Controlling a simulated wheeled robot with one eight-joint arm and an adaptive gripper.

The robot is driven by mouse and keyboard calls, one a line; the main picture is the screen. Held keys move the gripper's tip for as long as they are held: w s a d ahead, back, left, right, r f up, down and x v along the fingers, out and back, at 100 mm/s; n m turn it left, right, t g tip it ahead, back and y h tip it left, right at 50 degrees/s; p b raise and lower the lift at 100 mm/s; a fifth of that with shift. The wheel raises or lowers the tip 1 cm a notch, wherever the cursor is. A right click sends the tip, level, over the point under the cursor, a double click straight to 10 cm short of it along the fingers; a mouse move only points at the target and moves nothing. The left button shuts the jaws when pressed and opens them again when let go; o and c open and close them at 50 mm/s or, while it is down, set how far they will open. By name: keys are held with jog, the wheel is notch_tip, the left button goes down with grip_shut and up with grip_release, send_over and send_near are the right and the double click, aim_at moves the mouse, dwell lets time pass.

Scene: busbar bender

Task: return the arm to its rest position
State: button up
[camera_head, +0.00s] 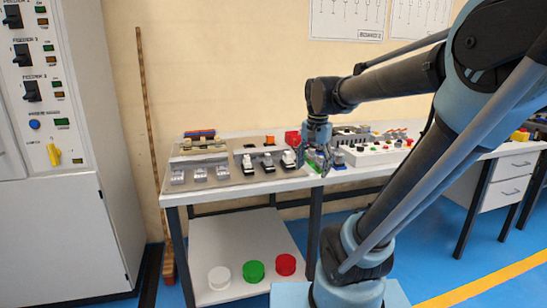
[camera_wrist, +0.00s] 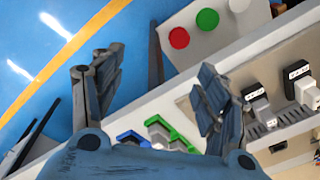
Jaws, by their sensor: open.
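My gripper (camera_head: 318,162) hangs at the end of my arm, over the front edge of the long table (camera_head: 240,190), near its middle. In the wrist view its two fingers stand wide apart (camera_wrist: 157,88), with nothing between them. Behind the gap, the wrist view shows the table edge, the blue floor and the lower shelf. My arm reaches in from the right of the head view, bent at the elbow.
Black and white connectors (camera_head: 268,162) stand left of my gripper. Green and blue brackets (camera_wrist: 168,132) lie close below it. A white button box (camera_head: 375,152) is to the right. White, green and red discs (camera_head: 253,271) lie on the lower shelf. A grey cabinet (camera_head: 60,130) stands left.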

jog(key=s+d+f+n, duration=0.3)
jog(key=s+f, duration=0.3)
jog(key=f, duration=0.1)
jog(key=s+d+f+n+t, duration=0.1)
jog(key=s+d+f+n, duration=0.1)
jog(key=s+f, duration=0.5)
jog(key=shift+s+d+f+n, duration=0.2)
jog(key=shift+s+d+n, duration=0.15)
jog(key=shift+n, duration=0.45)
jog(key=shift+w, duration=0.1)
jog(key=shift+w+f, duration=0.2)
jog(key=shift+w, duration=0.25)
jog(key=shift+d, duration=0.15)
